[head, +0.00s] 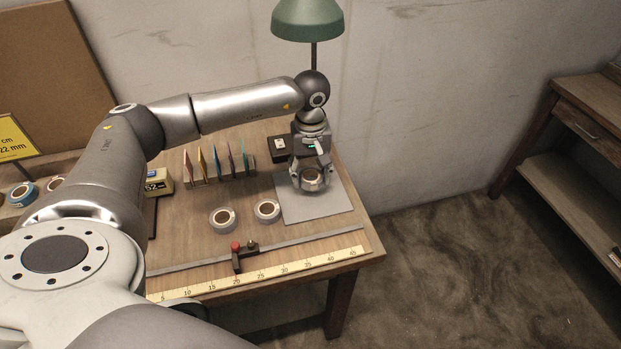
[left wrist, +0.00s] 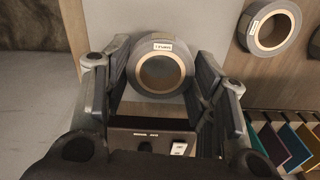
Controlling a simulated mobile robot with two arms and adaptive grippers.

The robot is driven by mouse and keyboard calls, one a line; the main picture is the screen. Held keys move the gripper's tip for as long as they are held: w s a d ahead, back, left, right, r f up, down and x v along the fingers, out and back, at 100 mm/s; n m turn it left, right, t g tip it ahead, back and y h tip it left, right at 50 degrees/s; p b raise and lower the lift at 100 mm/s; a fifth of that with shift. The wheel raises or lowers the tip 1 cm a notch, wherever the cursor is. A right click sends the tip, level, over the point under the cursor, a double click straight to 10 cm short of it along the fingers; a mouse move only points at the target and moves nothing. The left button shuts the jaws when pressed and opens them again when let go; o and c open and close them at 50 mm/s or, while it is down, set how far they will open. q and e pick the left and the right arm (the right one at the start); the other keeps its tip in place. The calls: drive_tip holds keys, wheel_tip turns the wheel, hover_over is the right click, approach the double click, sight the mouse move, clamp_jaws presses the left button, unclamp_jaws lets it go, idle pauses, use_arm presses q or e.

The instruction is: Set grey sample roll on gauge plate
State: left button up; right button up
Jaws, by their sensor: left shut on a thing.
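The grey sample roll (head: 311,177) has a brown core and a small white label. My left gripper (head: 311,184) is shut on it, with one finger on each side, at the back of the flat grey plate (head: 318,209). In the left wrist view the roll (left wrist: 161,68) sits between the fingertips of my left gripper (left wrist: 160,75), its round face towards the camera. I cannot tell whether the roll touches the plate or hangs just above it. My right gripper is not in view.
Two more grey rolls (head: 222,219) (head: 267,210) lie left of the plate. A dark box (head: 280,148), a row of coloured cards (head: 218,164) and a green lamp (head: 308,18) stand behind. A ruler (head: 262,273) runs along the front, with a red-knobbed slider (head: 239,257).

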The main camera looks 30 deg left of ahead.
use_arm(q)
drive_tip(key=shift+w+a+f, duration=0.15)
drive_tip(key=shift+f, duration=0.2)
wheel_tip(320, 180, down, 2)
drive_tip(key=shift+f+p, duration=0.15)
drive_tip(key=shift+p, duration=0.55)
drive_tip(key=shift+f, duration=0.35)
drive_tip(key=shift+f, duration=0.15)
drive_tip(key=o, duration=0.8)
